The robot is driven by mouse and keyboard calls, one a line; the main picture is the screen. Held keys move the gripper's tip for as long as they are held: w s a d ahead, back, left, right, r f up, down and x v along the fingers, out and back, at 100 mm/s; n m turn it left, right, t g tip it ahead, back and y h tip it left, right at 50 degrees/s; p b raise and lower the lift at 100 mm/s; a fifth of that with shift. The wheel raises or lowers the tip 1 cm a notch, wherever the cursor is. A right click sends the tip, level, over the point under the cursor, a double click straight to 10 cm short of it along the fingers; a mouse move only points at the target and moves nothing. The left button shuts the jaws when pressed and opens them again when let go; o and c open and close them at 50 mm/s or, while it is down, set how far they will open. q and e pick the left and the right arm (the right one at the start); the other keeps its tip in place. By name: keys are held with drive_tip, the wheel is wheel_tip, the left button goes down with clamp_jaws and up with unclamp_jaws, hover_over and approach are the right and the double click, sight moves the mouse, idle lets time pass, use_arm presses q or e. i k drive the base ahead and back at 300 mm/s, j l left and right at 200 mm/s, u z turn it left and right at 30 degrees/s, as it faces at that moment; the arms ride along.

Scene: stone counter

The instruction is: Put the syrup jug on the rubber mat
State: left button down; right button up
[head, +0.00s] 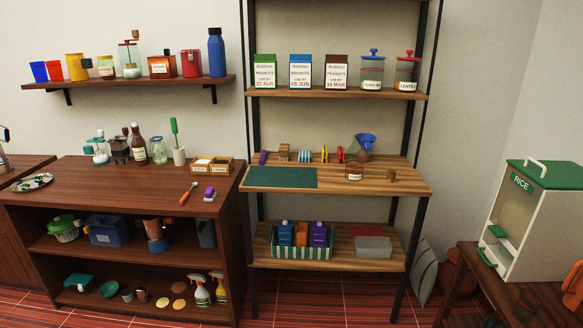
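The rubber mat appears to be the flat dark green mat (282,177) on the left part of the middle rack shelf. Its surface looks bare. No label reading syrup is legible, so I cannot tell for sure which thing is the syrup jug. One candidate is a dark brown bottle (138,146) with a pale label, upright on the wooden cabinet top at the left. Neither of my grippers can be made out.
Behind the mat stand small coloured items and a blue-topped vessel (365,144). Beside the brown bottle are a glass jar (158,152) and a green-handled brush (175,135). A rice bin (530,220) stands at the right.

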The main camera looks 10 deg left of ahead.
sight(282, 175)
drive_tip(key=i+u, duration=0.15)
drive_tip(key=i, duration=0.3)
drive_tip(key=i+l+u, duration=0.15)
drive_tip(key=i, duration=0.25)
drive_tip(key=i+l+u, duration=0.15)
drive_tip(key=i, duration=0.3)
